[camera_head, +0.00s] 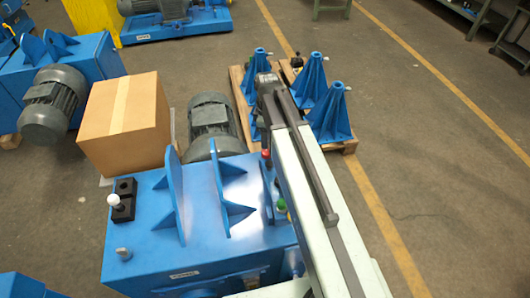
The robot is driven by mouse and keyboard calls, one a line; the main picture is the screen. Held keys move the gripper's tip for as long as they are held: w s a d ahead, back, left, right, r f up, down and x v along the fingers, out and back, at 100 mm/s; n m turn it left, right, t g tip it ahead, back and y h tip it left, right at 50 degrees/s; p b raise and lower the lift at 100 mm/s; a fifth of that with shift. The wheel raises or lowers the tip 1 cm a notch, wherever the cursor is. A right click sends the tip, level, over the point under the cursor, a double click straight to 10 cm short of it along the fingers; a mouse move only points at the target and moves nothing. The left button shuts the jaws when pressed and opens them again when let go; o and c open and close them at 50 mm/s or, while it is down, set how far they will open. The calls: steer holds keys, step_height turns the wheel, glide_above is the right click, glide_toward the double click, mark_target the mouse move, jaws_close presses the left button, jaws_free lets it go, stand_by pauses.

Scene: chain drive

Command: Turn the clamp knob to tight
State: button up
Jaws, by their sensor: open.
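A blue machine housing (190,232) with upright fins fills the lower middle. On its left side a black block (123,186) carries a small white knob (114,201). A second pale knob (122,253) stands nearer its front left corner. I cannot tell which of these is the clamp knob, or how tight it is. My arm reaches from the lower right over the machine's right side, and its dark end is well right of both knobs. I cannot make out my gripper's fingers. A red button (266,154) and a green button (281,205) show beside my arm.
A grey motor (212,126) sits behind the housing. A cardboard box (126,122) stands at left, near another blue machine (82,59). Blue cone-shaped stands (331,113) rest on a pallet (349,146) behind my arm.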

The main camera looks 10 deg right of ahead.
mark_target(266, 151)
step_height(266, 151, down, 8)
steer(key=b, duration=0.8)
steer(key=shift+r, duration=0.1)
